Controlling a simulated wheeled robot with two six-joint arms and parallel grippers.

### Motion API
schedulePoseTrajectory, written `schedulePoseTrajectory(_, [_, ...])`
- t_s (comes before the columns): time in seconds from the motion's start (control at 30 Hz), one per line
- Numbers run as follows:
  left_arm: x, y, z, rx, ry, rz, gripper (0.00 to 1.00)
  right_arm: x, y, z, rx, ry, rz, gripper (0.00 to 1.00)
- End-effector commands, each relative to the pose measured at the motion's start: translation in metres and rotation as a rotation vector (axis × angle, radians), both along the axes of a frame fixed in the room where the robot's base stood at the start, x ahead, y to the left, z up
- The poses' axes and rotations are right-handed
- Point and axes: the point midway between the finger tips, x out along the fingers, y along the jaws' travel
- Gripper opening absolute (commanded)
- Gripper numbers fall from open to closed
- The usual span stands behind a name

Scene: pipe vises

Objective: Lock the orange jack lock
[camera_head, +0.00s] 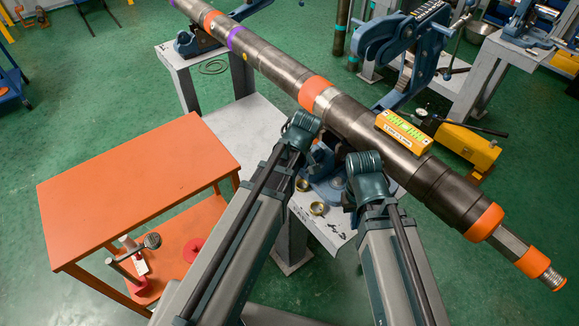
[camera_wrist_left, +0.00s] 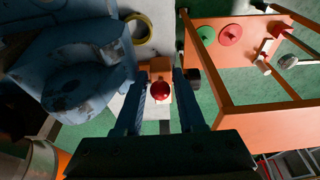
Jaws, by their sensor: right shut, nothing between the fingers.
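In the left wrist view a small orange block (camera_wrist_left: 156,69) with a red round knob (camera_wrist_left: 160,91) sits beside a worn blue vise part (camera_wrist_left: 72,75); I take the block for the orange jack lock. My left gripper (camera_wrist_left: 160,82) has its two fingers apart, one on each side of the knob and block. Whether a finger touches them I cannot tell. In the head view the lock is not clearly seen near the blue vise base (camera_head: 327,187) under the long pipe (camera_head: 350,118). My right gripper (camera_head: 366,172) is shut and empty near that base; its fingertips are mostly hidden.
An orange cart (camera_head: 135,180) stands at the left, with red discs and a tool on its lower shelf. Brass rings (camera_head: 318,208) lie on the grey stand. A yellow level (camera_head: 403,131) rests on the pipe. A blue vise arm (camera_head: 410,50) rises behind the pipe.

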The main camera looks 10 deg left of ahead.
Motion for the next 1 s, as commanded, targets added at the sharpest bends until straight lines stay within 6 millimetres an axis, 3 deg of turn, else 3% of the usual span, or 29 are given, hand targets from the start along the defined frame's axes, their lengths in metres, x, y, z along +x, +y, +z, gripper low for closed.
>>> schedulePoseTrajectory(0.7, [-0.017, -0.021, 0.105, 0.001, 0.000, 0.000, 0.39, 0.000, 0.000, 0.105, 0.000, 0.000, -0.001, 0.00])
schedulePoseTrajectory(1.0, [-0.021, -0.027, 0.126, 0.001, -0.001, 0.000, 0.39, 0.000, 0.000, 0.126, 0.000, 0.000, -0.001, 0.00])
